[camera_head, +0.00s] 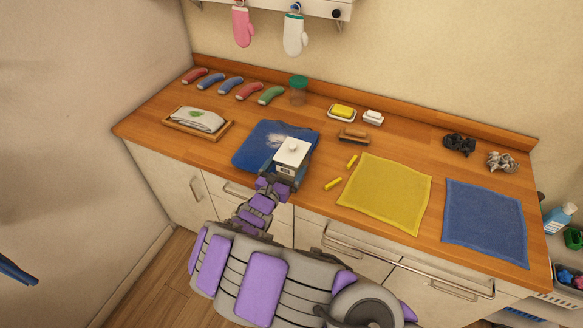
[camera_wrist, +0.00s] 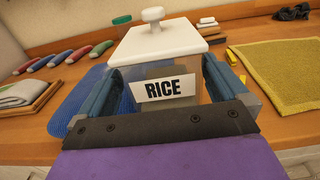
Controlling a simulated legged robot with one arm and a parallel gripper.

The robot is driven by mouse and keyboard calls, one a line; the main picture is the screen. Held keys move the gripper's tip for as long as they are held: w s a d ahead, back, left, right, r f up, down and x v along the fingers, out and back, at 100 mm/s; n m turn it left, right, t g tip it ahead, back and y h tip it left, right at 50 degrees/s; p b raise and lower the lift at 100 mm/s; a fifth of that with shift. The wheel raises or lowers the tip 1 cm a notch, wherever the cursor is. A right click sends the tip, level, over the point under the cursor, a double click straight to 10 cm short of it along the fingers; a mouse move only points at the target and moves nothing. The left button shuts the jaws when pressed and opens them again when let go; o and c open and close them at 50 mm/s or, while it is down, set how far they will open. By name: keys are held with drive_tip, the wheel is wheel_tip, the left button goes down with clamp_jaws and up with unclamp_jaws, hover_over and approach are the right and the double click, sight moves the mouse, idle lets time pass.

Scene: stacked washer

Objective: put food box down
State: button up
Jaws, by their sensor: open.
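The food box (camera_head: 292,153) is a container with a white lid and knob. In the wrist view the food box (camera_wrist: 160,80) shows a "RICE" label and stands upright between my fingers. It is at the right part of a dark blue mat (camera_head: 252,143) on the wooden counter; whether its base touches the mat is hidden. My gripper (camera_head: 288,174) is open around the box, with one blue-grey finger on each side; in the wrist view my gripper (camera_wrist: 172,92) shows both fingers spread.
A yellow cloth (camera_head: 388,195) and yellow sticks (camera_head: 333,184) lie to the right, with a brush (camera_head: 354,136) behind. A folded cloth on a wooden tray (camera_head: 168,123) lies left. A green-lidded jar (camera_head: 298,92) stands at the back. A blue cloth (camera_head: 486,222) lies far right.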

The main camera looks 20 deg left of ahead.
drive_tip(key=w, duration=0.2)
drive_tip(key=w+f+b, duration=0.1)
drive_tip(key=w, duration=0.1)
drive_tip(key=shift+d, duration=0.3)
drive_tip(key=shift+w+r, duration=0.15)
drive_tip(key=shift+w, duration=0.1)
drive_tip(key=c, duration=1.2)
drive_tip(key=shift+r, duration=0.15)
